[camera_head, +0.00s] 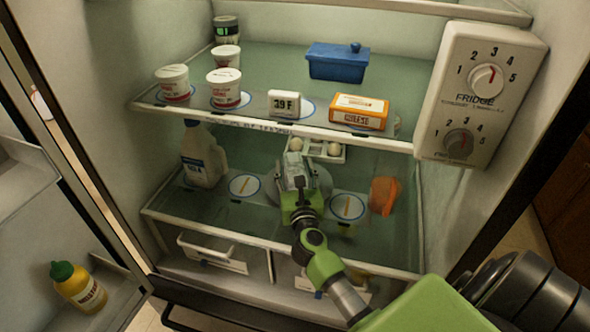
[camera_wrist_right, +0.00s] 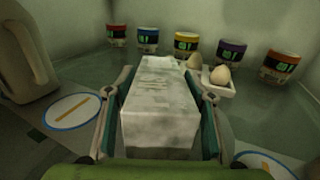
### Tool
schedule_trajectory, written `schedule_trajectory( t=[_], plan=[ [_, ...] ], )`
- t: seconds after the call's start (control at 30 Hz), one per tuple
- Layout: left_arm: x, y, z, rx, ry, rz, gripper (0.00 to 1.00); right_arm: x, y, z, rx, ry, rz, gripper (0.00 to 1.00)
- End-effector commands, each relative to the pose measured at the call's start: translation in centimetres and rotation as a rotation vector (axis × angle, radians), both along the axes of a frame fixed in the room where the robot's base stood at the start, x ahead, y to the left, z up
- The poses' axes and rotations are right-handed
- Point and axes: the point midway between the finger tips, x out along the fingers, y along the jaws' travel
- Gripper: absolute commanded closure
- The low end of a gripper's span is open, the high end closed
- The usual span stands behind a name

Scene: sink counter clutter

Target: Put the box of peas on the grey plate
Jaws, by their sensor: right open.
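A pale, frosty box (camera_wrist_right: 158,105), seemingly the box of peas, lies between the fingers of my right gripper (camera_head: 295,172) on the fridge's lower shelf. Its label is not readable. The right gripper is open, with one finger on each side of the box in the right wrist view. A round grey plate (camera_head: 322,186) shows around the gripper in the head view, mostly hidden by the gripper and box. The box appears to be over the plate; whether it touches it is hidden. My left gripper is in neither view.
An egg tray (camera_head: 331,153) and several jars (camera_wrist_right: 186,43) stand behind the box. A milk jug (camera_head: 203,158) is to the left, an orange object (camera_head: 384,194) to the right. The upper shelf (camera_head: 240,119) hangs above the gripper. Flat blue-rimmed discs (camera_head: 244,186) flank it.

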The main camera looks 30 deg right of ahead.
Motion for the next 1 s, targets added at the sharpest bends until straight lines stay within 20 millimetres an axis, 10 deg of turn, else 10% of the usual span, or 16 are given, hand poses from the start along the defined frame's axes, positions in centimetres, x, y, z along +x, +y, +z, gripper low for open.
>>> schedule_trajectory(
  t=[0.2,0.63,1.0],
  plan=[
    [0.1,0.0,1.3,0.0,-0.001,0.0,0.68,-0.1,0.0,1.5,-0.001,0.0,0.001,0.5],
    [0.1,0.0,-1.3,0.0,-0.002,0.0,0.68,-8.5,4.3,0.7,0.003,0.001,-0.001,0.5],
    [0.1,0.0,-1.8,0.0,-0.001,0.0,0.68,-10.7,5.4,1.1,0.0,0.0,-0.001,0.5]
  ],
)
